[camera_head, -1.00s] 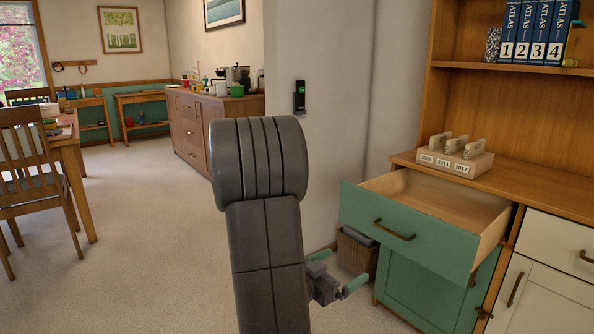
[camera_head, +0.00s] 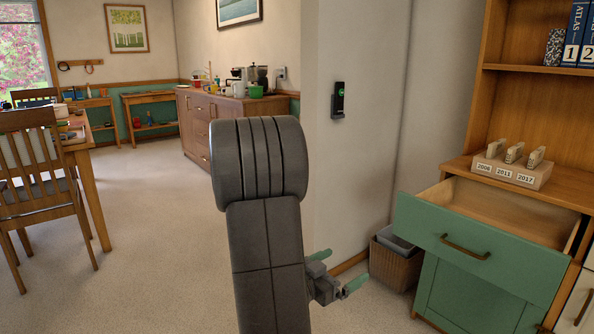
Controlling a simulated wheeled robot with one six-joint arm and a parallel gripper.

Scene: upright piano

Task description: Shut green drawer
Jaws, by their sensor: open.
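The green drawer (camera_head: 471,247) is at the right of the head view, in the wooden cabinet. It is pulled well out, with its bare wooden inside showing from above and a dark bar handle (camera_head: 465,246) on its green front. My gripper (camera_head: 336,271) is low in the middle, partly hidden behind my grey arm, with two green-tipped fingers spread apart. It is open and empty, to the left of the drawer front and apart from it in the picture.
A wicker bin (camera_head: 394,264) stands on the floor between my gripper and the cabinet. A wooden block with year labels (camera_head: 512,170) sits on the cabinet top. A green cabinet door (camera_head: 475,298) is below the drawer. Floor at left is clear up to a chair (camera_head: 40,185).

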